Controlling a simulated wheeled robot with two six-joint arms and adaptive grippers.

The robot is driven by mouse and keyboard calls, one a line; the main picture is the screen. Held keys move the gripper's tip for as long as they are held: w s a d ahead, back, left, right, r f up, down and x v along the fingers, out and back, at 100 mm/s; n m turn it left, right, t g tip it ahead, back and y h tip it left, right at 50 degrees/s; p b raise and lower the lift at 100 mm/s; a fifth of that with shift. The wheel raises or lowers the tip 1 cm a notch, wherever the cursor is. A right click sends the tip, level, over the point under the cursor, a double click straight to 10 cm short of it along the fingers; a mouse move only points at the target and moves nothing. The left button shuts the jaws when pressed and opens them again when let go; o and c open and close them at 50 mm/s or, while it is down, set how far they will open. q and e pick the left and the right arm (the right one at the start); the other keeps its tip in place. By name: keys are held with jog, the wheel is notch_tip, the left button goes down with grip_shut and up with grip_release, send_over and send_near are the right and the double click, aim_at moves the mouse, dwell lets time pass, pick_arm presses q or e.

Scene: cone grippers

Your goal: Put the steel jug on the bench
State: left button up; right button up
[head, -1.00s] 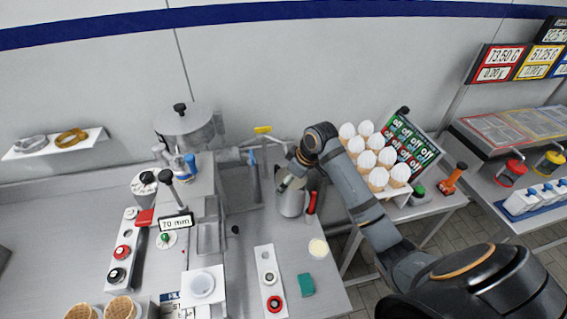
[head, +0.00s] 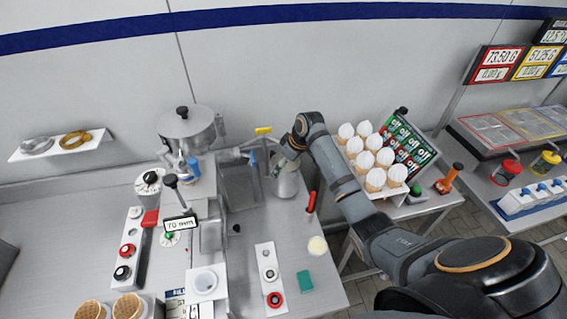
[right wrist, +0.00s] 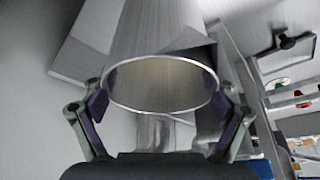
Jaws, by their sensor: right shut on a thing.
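The steel jug (head: 286,184) is at the back of the bench (head: 290,228) in the head view, below and left of my right gripper's wrist. My right gripper (head: 286,161) is shut on it near its top. In the right wrist view the jug (right wrist: 160,35) shows its round open rim between the two fingers (right wrist: 165,108), one on each side. I cannot tell whether the jug's base touches the bench. My left gripper is not in view.
A red-handled tool (head: 311,202) lies right of the jug. A steel machine (head: 215,190) stands left. A green block (head: 304,281), a cream disc (head: 317,245) and a white button panel (head: 268,278) are in front. A rack of white-topped cones (head: 375,160) is right.

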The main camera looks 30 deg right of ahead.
jog(key=shift+f, duration=0.55)
jog(key=o, duration=1.6)
jog(key=b+v, duration=0.2)
jog(key=v, duration=1.1)
jog(key=shift+w+a+r, duration=0.1)
